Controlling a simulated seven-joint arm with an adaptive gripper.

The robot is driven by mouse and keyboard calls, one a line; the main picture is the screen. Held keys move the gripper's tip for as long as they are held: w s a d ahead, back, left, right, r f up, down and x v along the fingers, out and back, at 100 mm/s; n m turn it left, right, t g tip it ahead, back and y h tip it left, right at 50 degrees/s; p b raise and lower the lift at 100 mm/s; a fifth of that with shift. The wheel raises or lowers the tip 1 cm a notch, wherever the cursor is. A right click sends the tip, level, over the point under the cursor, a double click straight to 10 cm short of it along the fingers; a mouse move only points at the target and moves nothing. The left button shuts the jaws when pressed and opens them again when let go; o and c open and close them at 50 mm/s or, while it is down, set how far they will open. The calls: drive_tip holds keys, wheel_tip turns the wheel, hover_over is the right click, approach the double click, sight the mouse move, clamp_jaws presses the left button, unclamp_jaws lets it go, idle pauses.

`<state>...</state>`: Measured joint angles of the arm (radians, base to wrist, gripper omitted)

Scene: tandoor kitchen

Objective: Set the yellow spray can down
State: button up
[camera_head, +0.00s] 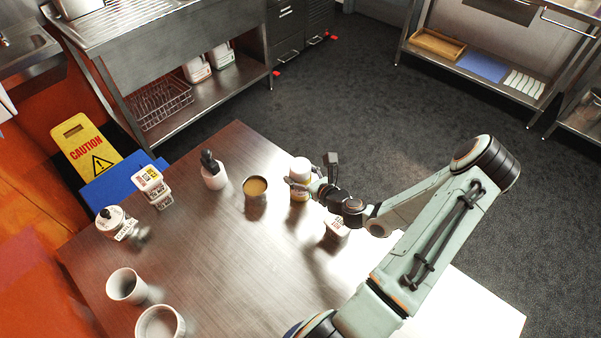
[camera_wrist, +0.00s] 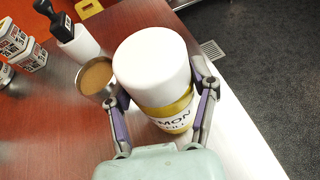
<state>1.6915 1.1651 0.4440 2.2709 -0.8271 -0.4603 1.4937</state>
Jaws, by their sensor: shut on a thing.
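The yellow spray can (camera_head: 299,193) has a white cap and a yellow body with a white label. In the wrist view the can (camera_wrist: 166,100) fills the middle, with part of the word "LEMON" on its label. My gripper (camera_head: 302,184) is shut on the can, with one finger on each side of it, as the wrist view (camera_wrist: 160,104) shows. The can is upright over the brown table (camera_head: 220,255). I cannot tell whether its base touches the tabletop, since its lower part is partly hidden.
A cup of brown liquid (camera_head: 255,187) is close left of the can. A white container with a dark top (camera_head: 214,175) stands further left. White boxes (camera_head: 152,187), a labelled jar (camera_head: 112,221) and cups (camera_head: 125,287) stand left. The table's middle is clear.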

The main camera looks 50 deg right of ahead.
drive_tip(key=o, duration=1.2)
drive_tip(key=shift+f, duration=0.1)
